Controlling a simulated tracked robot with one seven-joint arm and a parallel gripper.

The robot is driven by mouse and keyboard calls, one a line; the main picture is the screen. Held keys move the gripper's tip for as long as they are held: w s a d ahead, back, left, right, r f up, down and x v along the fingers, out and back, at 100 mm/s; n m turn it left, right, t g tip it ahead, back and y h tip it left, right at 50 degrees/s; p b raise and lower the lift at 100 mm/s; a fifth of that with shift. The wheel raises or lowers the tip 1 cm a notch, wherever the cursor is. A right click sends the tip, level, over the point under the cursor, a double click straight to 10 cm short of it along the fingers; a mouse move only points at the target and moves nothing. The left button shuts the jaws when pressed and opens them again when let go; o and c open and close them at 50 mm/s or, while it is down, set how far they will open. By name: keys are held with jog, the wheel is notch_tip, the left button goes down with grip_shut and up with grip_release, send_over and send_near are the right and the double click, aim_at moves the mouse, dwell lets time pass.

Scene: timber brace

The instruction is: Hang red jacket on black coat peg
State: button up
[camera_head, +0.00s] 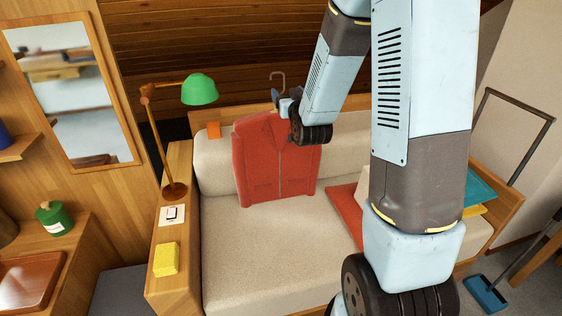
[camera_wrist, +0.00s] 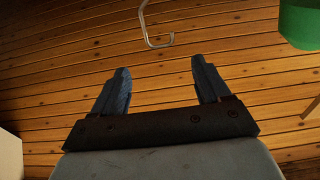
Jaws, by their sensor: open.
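The red jacket (camera_head: 262,168) stands upright on the sofa seat, leaning against the backrest. A pale metal hanger hook (camera_head: 277,80) rises above its collar. My gripper (camera_head: 285,106) is at the collar, just below the hook, and partly hides the jacket's upper right. In the wrist view my gripper (camera_wrist: 160,68) has its two fingers apart with nothing visible between them. The hook (camera_wrist: 158,38) shows just beyond the fingertips there, against the plank wall. Whether a finger touches the hanger cannot be told. The black coat peg is not seen in either view.
The beige sofa (camera_head: 262,240) has a wooden armrest at left bearing a green lamp (camera_head: 200,89) and a yellow block (camera_head: 166,258). A mirror (camera_head: 70,90) hangs at left. A red cushion (camera_head: 345,212) lies right of the jacket, partly behind my arm.

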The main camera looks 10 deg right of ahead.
jog(key=shift+t, duration=0.6)
jog(key=shift+w+r, duration=0.15)
jog(key=shift+w, duration=6.9)
jog(key=shift+c, duration=0.2)
grip_shut()
jog(key=shift+r, duration=0.1)
